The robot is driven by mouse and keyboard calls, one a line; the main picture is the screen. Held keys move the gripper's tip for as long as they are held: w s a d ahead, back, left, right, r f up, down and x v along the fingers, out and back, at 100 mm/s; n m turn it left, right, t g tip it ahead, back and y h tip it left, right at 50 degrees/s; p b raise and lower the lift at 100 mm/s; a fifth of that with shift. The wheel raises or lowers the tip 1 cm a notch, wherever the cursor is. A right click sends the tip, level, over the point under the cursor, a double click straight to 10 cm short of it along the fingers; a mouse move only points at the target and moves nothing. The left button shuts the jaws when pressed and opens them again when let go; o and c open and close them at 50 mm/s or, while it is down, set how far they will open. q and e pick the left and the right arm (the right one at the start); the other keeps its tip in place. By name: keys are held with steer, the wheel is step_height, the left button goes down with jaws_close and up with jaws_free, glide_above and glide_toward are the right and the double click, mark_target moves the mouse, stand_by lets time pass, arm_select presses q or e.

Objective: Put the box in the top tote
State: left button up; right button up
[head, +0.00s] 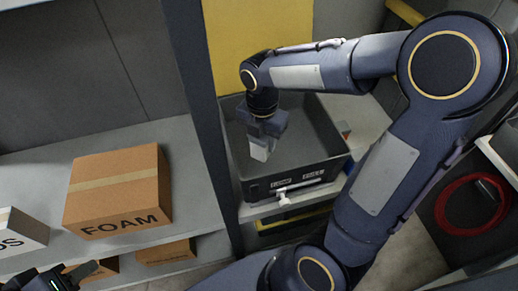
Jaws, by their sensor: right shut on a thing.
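The top tote (322,172) is a dark grey open bin with labels on its front wall, on a shelf right of the dark post. My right gripper (262,146) points down over the tote's opening, towards its left side. It is shut on a small pale box (260,152), mostly hidden by the gripper. I cannot tell whether the box touches the tote floor. My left gripper (80,277) is at the bottom left edge, partly cut off, in front of the shelf; its opening is unclear.
A brown FOAM carton (118,190) sits on the left shelf, with a white carton (20,232) beside it. Smaller brown cartons (166,252) lie on the level below. A dark upright post (203,120) separates the left shelf from the tote. A red coil (468,205) lies at right.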

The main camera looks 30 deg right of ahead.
steer(key=f, duration=0.1)
steer(key=w+f, duration=0.1)
steer(key=w+f+b, duration=0.1)
steer(key=shift+w+d+f, duration=0.1)
steer(key=shift+w+d, duration=0.15)
steer(key=shift+d, duration=0.05)
steer(key=shift+w+f+b, duration=0.15)
steer(key=shift+f+b, duration=0.2)
steer(key=shift+f, duration=0.55)
steer(key=shift+w+f+b, duration=0.15)
steer(key=shift+f+b, duration=0.2)
steer(key=shift+f, duration=0.55)
steer(key=shift+f, duration=0.2)
steer(key=o, duration=1)
